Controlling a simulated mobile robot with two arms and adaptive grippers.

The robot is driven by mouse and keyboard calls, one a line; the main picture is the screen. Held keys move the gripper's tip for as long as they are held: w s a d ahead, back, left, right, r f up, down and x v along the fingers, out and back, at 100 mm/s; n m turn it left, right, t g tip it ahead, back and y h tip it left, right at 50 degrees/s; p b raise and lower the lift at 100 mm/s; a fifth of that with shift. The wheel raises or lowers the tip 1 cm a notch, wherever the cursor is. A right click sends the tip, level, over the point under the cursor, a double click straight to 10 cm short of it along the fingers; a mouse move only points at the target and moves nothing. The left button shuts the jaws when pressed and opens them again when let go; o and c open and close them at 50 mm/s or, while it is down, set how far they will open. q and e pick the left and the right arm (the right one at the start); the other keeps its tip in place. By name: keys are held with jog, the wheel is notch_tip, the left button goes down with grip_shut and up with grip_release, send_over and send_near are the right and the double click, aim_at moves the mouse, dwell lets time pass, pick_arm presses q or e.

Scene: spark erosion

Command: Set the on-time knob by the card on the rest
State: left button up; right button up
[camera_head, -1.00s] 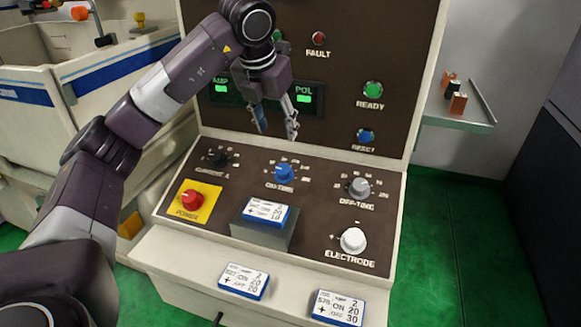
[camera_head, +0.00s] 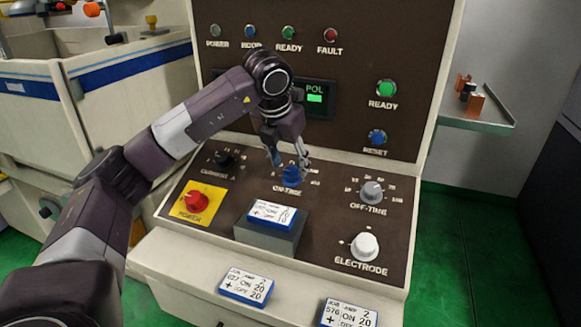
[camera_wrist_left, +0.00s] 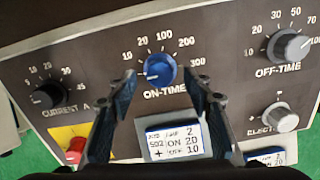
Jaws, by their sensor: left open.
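The blue on-time knob (camera_head: 291,175) is on the sloped brown panel. In the left wrist view the knob (camera_wrist_left: 160,68) has a white mark towards its left side, and its scale shows 20, 100, 200 and 300. My left gripper (camera_head: 289,161) is open at the knob, its fingers on either side; I cannot tell if they touch it. The fingers (camera_wrist_left: 162,88) also show in the left wrist view. The card (camera_head: 272,213) lies on the grey rest (camera_head: 267,238) below the knob; in the wrist view the card (camera_wrist_left: 173,141) reads 502, AMP 2, ON 20, 10.
The current knob (camera_head: 224,158), red power knob (camera_head: 197,202), grey off-time knob (camera_head: 371,191) and white electrode knob (camera_head: 364,246) surround it. Two more cards (camera_head: 246,287) (camera_head: 348,315) lie on the front ledge. A side shelf (camera_head: 478,118) is at right.

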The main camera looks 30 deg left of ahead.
aim_at(292, 174)
pick_arm(q)
jog(key=shift+x, duration=1.3)
jog(key=c, duration=1.1)
jog(key=shift+c, duration=0.2)
